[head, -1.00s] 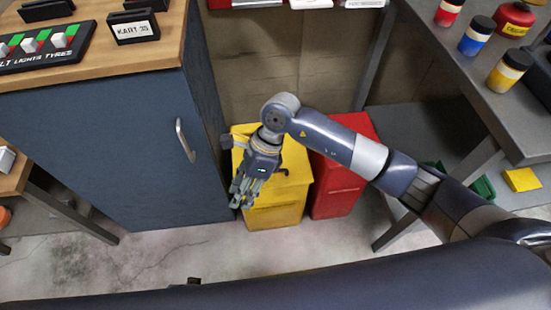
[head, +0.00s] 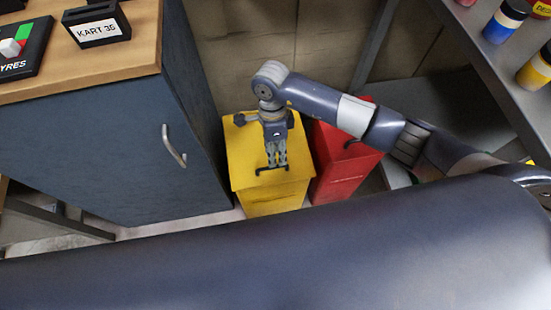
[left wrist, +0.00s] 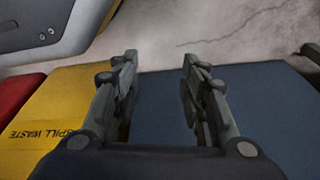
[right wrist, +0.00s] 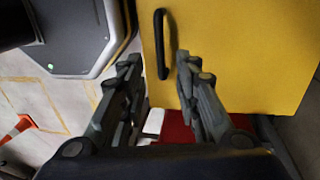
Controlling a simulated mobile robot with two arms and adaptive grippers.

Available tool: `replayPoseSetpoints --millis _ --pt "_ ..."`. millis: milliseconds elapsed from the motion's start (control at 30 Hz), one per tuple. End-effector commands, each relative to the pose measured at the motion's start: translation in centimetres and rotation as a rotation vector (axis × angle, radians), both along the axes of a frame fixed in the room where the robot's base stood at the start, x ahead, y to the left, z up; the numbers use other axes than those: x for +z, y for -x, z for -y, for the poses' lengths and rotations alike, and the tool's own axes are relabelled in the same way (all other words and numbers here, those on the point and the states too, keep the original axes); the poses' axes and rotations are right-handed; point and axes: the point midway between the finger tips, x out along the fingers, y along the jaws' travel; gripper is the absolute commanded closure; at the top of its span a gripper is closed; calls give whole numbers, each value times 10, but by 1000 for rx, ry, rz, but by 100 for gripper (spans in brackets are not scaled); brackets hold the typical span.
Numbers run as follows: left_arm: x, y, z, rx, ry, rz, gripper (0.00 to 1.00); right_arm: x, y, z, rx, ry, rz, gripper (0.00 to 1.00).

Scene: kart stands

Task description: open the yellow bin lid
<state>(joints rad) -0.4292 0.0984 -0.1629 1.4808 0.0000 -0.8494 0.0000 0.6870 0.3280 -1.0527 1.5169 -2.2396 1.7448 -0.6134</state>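The yellow bin (head: 275,202) stands on the floor, its lid (head: 243,150) down. A black bar handle (head: 262,170) sits near the lid's front edge. My right gripper (head: 276,163) points down over the lid at the handle. In the right wrist view, the open fingers (right wrist: 157,58) show on either side of the handle (right wrist: 160,45); I cannot tell whether they reach down around it. The left gripper is not in the head view.
A red bin (head: 345,178) stands close on the right. A dark blue cabinet (head: 100,155) with a wooden top (head: 130,52) stands close on the left. A grey bench (head: 505,85) with paint-like jars is at the right. My own dark arm or body fills the bottom.

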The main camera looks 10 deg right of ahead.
Motion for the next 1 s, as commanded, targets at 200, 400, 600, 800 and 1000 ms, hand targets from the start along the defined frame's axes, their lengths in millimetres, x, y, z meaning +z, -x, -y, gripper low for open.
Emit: replayPoseSetpoints --millis 200,400,600,800,1000 --pt "11 -8 1 2 1 9 60 -34 7 0 -3 0 -1 70" --pt "16 -10 1 2 0 9 60 -45 9 0 -1 -1 0 70" --pt "16 -10 1 2 0 9 60 -45 9 0 -1 -1 0 70" --pt "16 -10 1 2 0 9 60 -45 9 0 -1 -1 0 100" --pt "16 -10 1 2 0 9 60 -45 9 0 -1 -1 0 100"
